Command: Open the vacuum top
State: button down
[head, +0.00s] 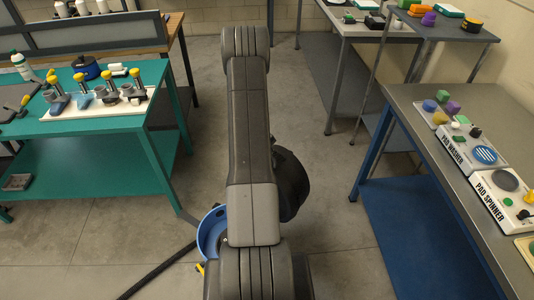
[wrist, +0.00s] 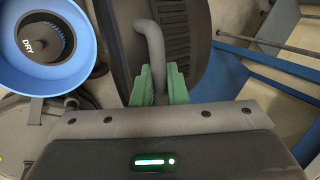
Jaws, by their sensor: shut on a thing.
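The vacuum's blue drum (head: 211,232) stands on the floor, mostly hidden behind my arm. In the wrist view its blue rim (wrist: 20,75) is uncovered, with a dark round part marked DRY (wrist: 42,38) inside. The black vacuum top (head: 291,185) is swung away to the right of the drum; in the wrist view its dark disc (wrist: 190,40) looks tilted up on edge. My gripper (wrist: 158,85) has green fingers shut on the top's grey handle (wrist: 151,40). Whether a hinge joins top and drum is hidden.
A dark hose (head: 157,270) lies on the floor to the left. A green bench (head: 75,175) stands at the left and a grey workbench (head: 425,105) with a blue lower shelf (head: 410,225) at the right. Open floor lies between.

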jog(key=shift+w+d, duration=0.1)
jog(key=shift+d, duration=0.05)
jog(key=c, duration=1.8)
grip_release()
jog(key=p+v, duration=0.2)
jog(key=v, duration=1.1)
jog(key=shift+r+p, duration=0.35)
jog(key=b+x, duration=0.2)
jog(key=x, duration=1.1)
jog(key=shift+f+b, duration=0.35)
